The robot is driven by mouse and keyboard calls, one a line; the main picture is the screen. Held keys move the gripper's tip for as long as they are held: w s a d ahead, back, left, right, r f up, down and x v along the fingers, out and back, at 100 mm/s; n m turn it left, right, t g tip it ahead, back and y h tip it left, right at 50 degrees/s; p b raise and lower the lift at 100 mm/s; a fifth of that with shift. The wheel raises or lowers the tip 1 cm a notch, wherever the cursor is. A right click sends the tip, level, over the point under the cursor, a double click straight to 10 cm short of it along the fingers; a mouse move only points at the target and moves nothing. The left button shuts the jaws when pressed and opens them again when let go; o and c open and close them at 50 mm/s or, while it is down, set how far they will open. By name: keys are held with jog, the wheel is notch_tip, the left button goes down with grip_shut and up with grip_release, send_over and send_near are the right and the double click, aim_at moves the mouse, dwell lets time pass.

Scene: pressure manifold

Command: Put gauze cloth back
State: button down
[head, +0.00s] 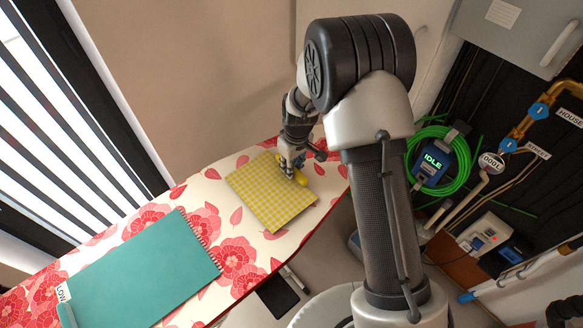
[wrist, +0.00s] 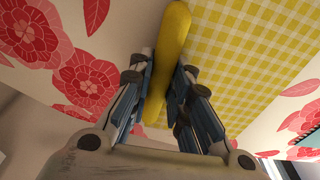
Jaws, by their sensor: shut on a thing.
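My gripper (head: 289,165) is over the far right part of a floral ironing-board-like surface (head: 235,180). It is shut on a long, rounded, plain yellow thing, which shows between the fingers (wrist: 162,68) in the wrist view as a yellow roll (wrist: 172,30). In the head view only a small yellow part (head: 301,177) shows beside the fingers. A flat yellow-and-white checked cloth (head: 270,205) lies under and beside it. I cannot tell which of the two is the gauze cloth, nor whether the roll touches the checked cloth.
A large teal pad (head: 145,270) lies to the left on the same surface, with a "LOW" label (head: 62,292) at its edge. A beige wall stands behind. Pipes, a green hose (head: 462,180) and an "IDLE" display (head: 432,160) are at the right, beyond my arm.

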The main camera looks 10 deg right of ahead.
jog(key=shift+f, duration=0.3)
jog(key=shift+f, duration=0.25)
jog(key=c, duration=1.5)
grip_release()
jog(key=shift+r, duration=0.1)
